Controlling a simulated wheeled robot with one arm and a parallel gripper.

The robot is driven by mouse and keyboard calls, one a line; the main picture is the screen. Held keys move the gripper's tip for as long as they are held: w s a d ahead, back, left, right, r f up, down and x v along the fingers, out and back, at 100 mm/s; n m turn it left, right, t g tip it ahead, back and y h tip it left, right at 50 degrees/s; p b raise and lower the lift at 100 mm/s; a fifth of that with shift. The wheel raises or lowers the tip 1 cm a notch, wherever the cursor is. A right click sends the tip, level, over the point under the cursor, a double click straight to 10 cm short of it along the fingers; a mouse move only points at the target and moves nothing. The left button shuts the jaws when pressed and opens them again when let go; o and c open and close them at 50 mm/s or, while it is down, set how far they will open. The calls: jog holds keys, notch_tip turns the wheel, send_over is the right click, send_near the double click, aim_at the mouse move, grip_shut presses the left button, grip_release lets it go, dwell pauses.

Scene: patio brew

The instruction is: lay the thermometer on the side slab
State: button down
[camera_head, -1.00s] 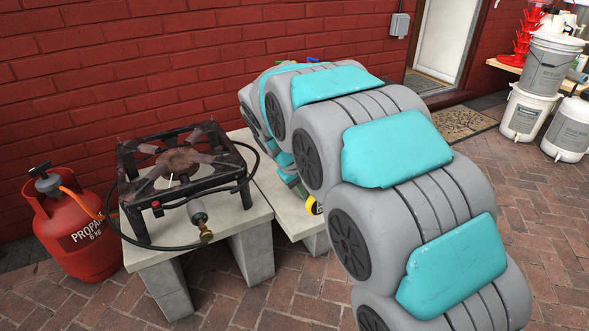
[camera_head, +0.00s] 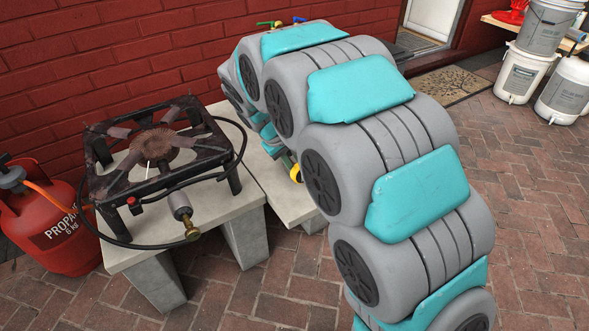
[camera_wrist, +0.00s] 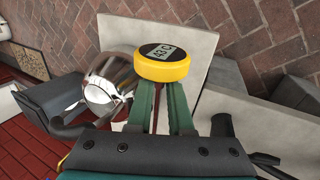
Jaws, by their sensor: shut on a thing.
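The thermometer (camera_wrist: 162,68) has a yellow round head with a small grey display, and a thin dark stem shows below it between the fingers. My gripper (camera_wrist: 158,95) has green fingers shut on it. In the head view only a yellow bit of the thermometer (camera_head: 296,173) shows beside my arm, over the side slab. The side slab (camera_wrist: 188,38) is pale grey and lies behind the thermometer in the wrist view. In the head view my arm hides much of this slab (camera_head: 292,201). The thermometer appears held above it; the height is hard to tell.
A shiny rounded metal thing (camera_wrist: 108,82) is close left of the thermometer in the wrist view. A black burner (camera_head: 160,150) stands on the neighbouring slab (camera_head: 226,207), with a red propane bottle (camera_head: 45,232) beside it. White buckets (camera_head: 524,74) stand far right.

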jog(key=shift+f+b, duration=1.95)
jog(key=shift+f, duration=3.65)
jog(key=c, duration=0.7)
grip_release()
jog(key=shift+c, duration=0.2)
jog(key=shift+r, duration=0.1)
